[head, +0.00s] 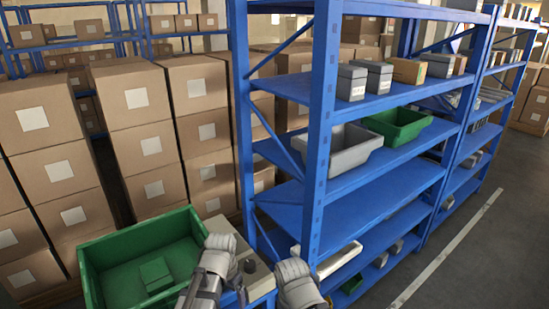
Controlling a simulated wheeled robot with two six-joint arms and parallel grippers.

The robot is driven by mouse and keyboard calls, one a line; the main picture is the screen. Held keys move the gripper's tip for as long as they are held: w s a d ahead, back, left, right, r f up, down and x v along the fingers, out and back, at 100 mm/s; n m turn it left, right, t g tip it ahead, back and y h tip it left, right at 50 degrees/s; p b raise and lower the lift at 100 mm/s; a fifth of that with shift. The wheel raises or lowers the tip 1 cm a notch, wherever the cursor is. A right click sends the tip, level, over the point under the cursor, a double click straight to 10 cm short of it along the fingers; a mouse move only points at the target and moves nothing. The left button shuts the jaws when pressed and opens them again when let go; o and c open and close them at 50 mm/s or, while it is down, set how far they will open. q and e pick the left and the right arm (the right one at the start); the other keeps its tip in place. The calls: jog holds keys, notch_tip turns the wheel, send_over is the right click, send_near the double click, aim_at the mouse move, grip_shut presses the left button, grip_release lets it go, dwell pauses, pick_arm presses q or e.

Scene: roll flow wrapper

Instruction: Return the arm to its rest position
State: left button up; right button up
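My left arm shows at the bottom centre of the head view, as a pale grey rounded joint with a darker grey link running down out of the picture. It is in front of the right side of a green bin. My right arm shows to the right of it, as a pale rounded joint at the bottom edge, close to the blue rack's front post. The fingertips of both grippers are out of view, so whether they are open or shut does not show.
The green bin (92,247) holds a green block (155,273). The blue rack (317,130) carries a grey bin (345,152), another green bin (405,124) and small boxes. Stacked cartons (45,118) stand at left. Floor (480,255) is clear at right.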

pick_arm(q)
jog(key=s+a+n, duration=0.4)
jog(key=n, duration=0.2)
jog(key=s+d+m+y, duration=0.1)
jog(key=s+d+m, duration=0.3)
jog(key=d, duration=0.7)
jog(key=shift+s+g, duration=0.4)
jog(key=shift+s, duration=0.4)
